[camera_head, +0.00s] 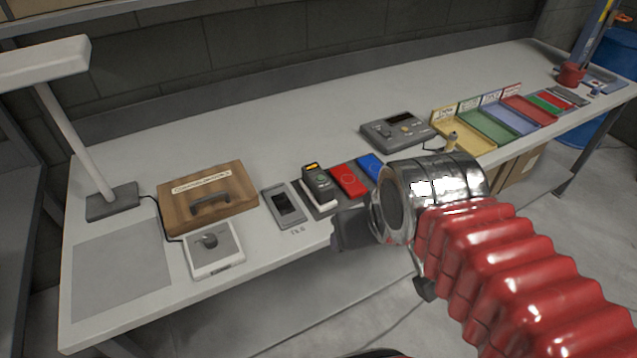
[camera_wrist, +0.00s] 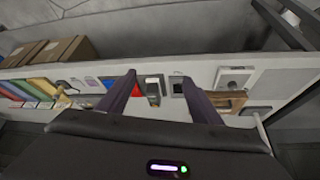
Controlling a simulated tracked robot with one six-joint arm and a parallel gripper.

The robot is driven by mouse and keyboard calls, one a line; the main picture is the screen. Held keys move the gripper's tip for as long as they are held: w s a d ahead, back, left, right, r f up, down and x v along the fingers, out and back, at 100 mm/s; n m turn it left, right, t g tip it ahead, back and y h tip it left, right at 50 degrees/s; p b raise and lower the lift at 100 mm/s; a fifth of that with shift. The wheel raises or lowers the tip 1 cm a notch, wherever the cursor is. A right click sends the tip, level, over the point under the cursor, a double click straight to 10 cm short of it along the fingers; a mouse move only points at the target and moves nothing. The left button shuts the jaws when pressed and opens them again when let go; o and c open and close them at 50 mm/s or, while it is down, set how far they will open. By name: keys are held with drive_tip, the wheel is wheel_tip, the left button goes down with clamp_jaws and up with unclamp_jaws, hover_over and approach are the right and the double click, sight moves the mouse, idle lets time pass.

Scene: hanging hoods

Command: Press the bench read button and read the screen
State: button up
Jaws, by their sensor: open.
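On the bench (camera_head: 300,110) stands a yellow-topped handheld meter with a small display (camera_head: 318,183), on a dark base. A flat grey unit with a dark window (camera_head: 284,205) lies left of it. A grey console (camera_head: 398,130) with a small display and knobs sits farther back. I cannot tell which part is the read button; no screen text is legible. My gripper (camera_wrist: 159,76) is open and empty, its two dark fingers apart, with the meter (camera_wrist: 153,90) seen between them. In the head view my wrist hides most of the gripper, near the bench's front edge.
A wooden case (camera_head: 206,196), a white box with a dark knob (camera_head: 213,250) and a lamp (camera_head: 110,203) stand left. A red block (camera_head: 349,181) and a blue block (camera_head: 371,167) lie right of the meter. Coloured trays (camera_head: 486,125) line the right. The bench's back strip is clear.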

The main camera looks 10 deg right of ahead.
drive_tip(key=shift+c, duration=0.4)
clamp_jaws()
idle(1.2)
